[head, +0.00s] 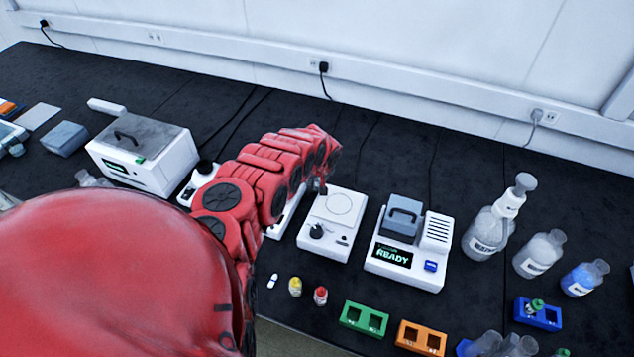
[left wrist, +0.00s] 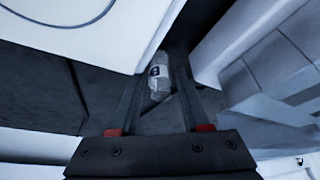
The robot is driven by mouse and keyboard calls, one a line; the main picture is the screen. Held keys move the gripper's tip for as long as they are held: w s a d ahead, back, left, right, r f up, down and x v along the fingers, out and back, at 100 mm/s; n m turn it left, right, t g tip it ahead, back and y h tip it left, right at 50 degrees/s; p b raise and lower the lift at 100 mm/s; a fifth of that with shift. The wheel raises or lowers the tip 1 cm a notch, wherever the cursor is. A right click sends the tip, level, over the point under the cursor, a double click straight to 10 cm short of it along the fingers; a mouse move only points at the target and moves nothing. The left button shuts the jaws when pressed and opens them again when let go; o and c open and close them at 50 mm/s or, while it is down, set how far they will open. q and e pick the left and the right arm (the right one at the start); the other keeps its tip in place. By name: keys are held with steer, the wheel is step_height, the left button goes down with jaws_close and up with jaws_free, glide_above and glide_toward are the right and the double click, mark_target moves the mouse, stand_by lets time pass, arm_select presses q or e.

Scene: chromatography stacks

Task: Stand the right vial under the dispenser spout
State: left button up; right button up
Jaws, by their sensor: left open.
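In the left wrist view a clear vial (left wrist: 157,78) with a dark-marked label shows between the fingers of my left gripper (left wrist: 160,72), which is open. I cannot tell whether a finger touches it. In the head view my left gripper (head: 319,186) is mostly hidden by my red arm, at the back-left corner of a white device with a round plate (head: 338,203). That vial is not visible there. A pump-topped bottle (head: 490,232) stands at the right; I cannot tell if it is the dispenser. My right gripper is not in view.
A white READY device (head: 410,262) with a grey lid stands right of the round-plate device. Small vials with yellow (head: 295,287) and red (head: 320,295) caps are near the front edge, beside green (head: 364,319) and orange (head: 420,337) racks. A blue rack (head: 538,315) holds a green-capped vial.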

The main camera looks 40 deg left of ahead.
arm_select(q)
steer(key=shift+a+f, duration=0.1)
steer(key=shift+f, duration=0.15)
jaws_close()
steer(key=shift+w+r, duration=0.1)
steer(key=shift+r, duration=0.05)
